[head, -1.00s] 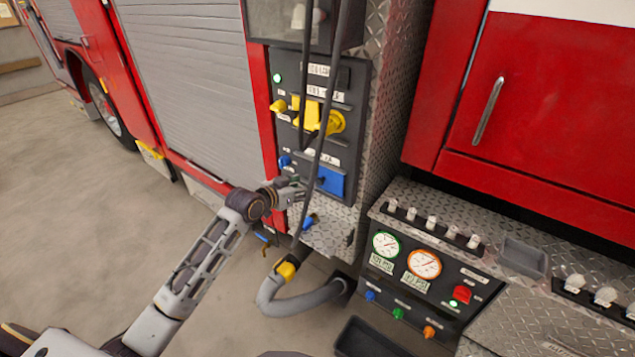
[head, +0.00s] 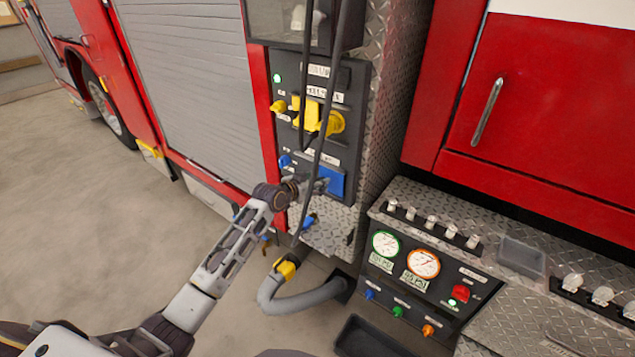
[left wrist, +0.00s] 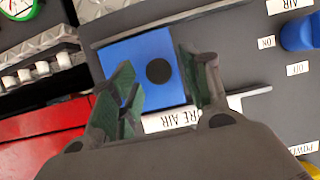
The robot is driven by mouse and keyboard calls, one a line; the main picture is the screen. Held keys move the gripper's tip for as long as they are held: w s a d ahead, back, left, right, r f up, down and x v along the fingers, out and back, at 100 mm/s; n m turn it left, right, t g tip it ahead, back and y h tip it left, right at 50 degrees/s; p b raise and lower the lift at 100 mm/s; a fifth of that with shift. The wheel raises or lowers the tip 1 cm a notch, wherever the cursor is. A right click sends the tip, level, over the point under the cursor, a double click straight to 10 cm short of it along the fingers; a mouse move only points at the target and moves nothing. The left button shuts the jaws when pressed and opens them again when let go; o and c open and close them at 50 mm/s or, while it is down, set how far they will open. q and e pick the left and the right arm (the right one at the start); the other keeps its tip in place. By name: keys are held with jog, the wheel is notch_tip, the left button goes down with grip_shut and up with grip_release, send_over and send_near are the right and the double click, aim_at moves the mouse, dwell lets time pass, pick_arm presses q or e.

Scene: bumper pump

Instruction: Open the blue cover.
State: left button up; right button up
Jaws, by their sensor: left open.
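The blue cover (head: 336,181) is a flat blue square on the lower part of the dark panel, under a white label. In the left wrist view the blue cover (left wrist: 143,50) has a round black spot on it and appears closed. My left gripper (head: 318,187) is in front of the cover's left part and hides some of it. In the left wrist view my left gripper (left wrist: 165,66) is open, its two fingers apart over the cover with the black spot between them. I cannot tell whether a finger touches it. My right gripper is not in view.
A blue knob (head: 285,160) is left of the cover, and yellow valves (head: 318,116) are above. A gauge panel (head: 420,275) stands at right.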

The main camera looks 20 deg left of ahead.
pick_arm(q)
jog(key=shift+w+d+f, duration=0.2)
jog(key=shift+w, duration=0.25)
jog(key=shift+c, duration=0.4)
grip_shut()
